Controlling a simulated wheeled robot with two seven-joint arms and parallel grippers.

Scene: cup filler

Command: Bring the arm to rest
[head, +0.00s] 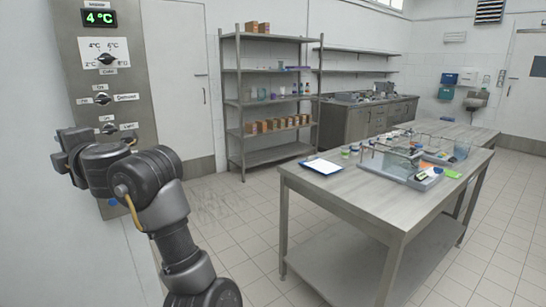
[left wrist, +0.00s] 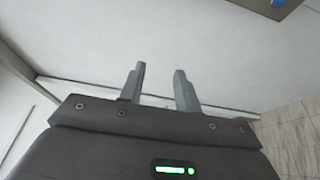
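My left arm rises from the bottom of the head view, and its gripper end (head: 65,160) is in front of the lower left of a grey control panel (head: 72,45). The panel has a green "4 °C" display (head: 100,18) and several black knobs, one of them a temperature knob (head: 105,59). In the left wrist view my left gripper (left wrist: 160,82) has its two fingers apart with nothing between them. It faces a plain pale wall. My right gripper is in neither view.
A steel table (head: 330,195) with a clipboard (head: 322,166), a clear box and small lab items stands at the right. A metal shelf rack (head: 232,100) with boxes and bottles is against the back wall. Tiled floor between my left arm and the table is clear.

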